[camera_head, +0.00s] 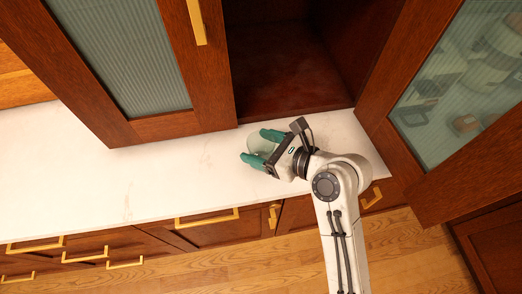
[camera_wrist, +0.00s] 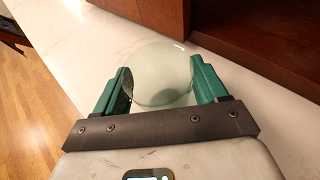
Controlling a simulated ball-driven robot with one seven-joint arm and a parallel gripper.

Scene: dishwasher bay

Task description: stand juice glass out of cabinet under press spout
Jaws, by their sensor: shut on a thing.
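The juice glass (camera_wrist: 162,72) is pale, see-through and greenish. It sits between the two green fingers of my gripper (camera_wrist: 160,88) in the wrist view, which are shut on it. In the head view the glass (camera_head: 259,146) shows faintly between the fingers of my gripper (camera_head: 258,147), over the white counter in front of the cabinet. I cannot tell whether its base touches the counter. The wooden cabinet (camera_head: 285,65) stands open behind it, and the visible part of its floor looks empty. The press and its spout are in neither view.
A cabinet door with ribbed glass (camera_head: 125,50) stands left of the opening. Another glass door (camera_head: 460,90) swings out on the right, close to my arm. The white counter (camera_head: 110,180) is clear to the left. Drawers with brass handles (camera_head: 207,218) lie below its front edge.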

